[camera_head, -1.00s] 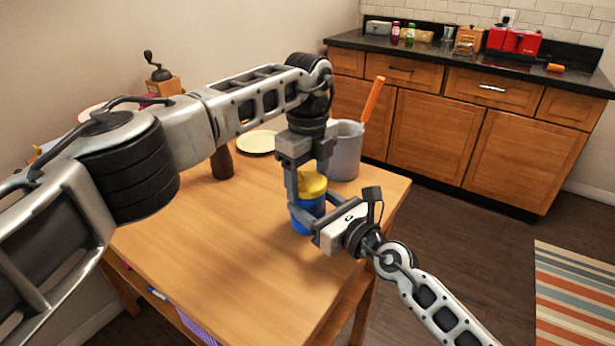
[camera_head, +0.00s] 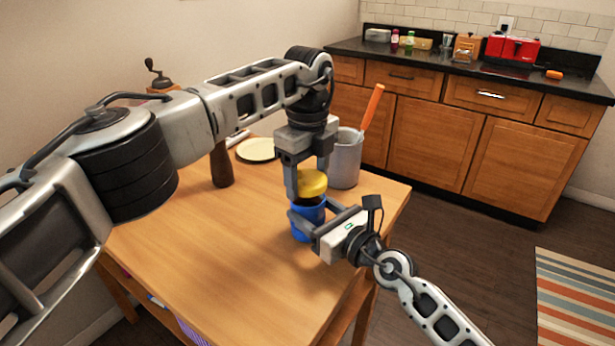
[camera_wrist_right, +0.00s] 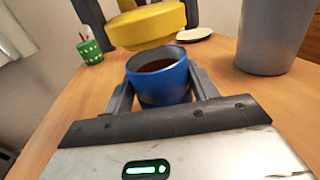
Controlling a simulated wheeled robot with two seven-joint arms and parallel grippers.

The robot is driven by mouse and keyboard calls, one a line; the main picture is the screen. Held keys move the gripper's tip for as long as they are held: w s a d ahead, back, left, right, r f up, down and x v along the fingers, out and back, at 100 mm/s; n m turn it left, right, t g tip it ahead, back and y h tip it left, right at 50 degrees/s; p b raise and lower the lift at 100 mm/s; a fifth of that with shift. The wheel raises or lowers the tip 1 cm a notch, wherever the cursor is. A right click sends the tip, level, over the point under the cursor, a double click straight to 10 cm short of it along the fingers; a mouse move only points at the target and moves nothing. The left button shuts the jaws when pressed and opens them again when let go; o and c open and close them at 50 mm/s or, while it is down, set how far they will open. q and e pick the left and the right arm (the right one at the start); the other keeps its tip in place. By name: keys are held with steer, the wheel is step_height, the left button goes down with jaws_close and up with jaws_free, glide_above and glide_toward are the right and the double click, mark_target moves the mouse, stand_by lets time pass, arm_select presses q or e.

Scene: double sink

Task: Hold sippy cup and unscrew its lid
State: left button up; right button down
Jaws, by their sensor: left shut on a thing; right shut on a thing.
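The blue sippy cup (camera_head: 308,220) stands upright on the wooden table, open at the top, with dark contents showing in the right wrist view (camera_wrist_right: 160,84). My right gripper (camera_head: 318,214) is shut around the cup's sides from the right; its fingers show on both sides of the cup in the right wrist view (camera_wrist_right: 162,92). The yellow lid (camera_head: 312,184) is off the cup, just above its rim, with a visible gap. My left gripper (camera_head: 309,182) is shut on the lid from above; its fingers also show in the right wrist view (camera_wrist_right: 146,22).
A grey container (camera_head: 345,160) with an orange-handled utensil (camera_head: 371,106) stands behind the cup. A cream plate (camera_head: 256,149) and a brown pepper mill (camera_head: 221,166) are to the left. The table's (camera_head: 220,260) front is clear. A green cup (camera_wrist_right: 89,51) shows in the right wrist view.

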mark_target(307, 177)
arm_select(q)
steer(key=shift+r, duration=0.1)
steer(key=shift+r, duration=1.95)
arm_select(e)
steer(key=shift+c, duration=1.9)
jaws_free()
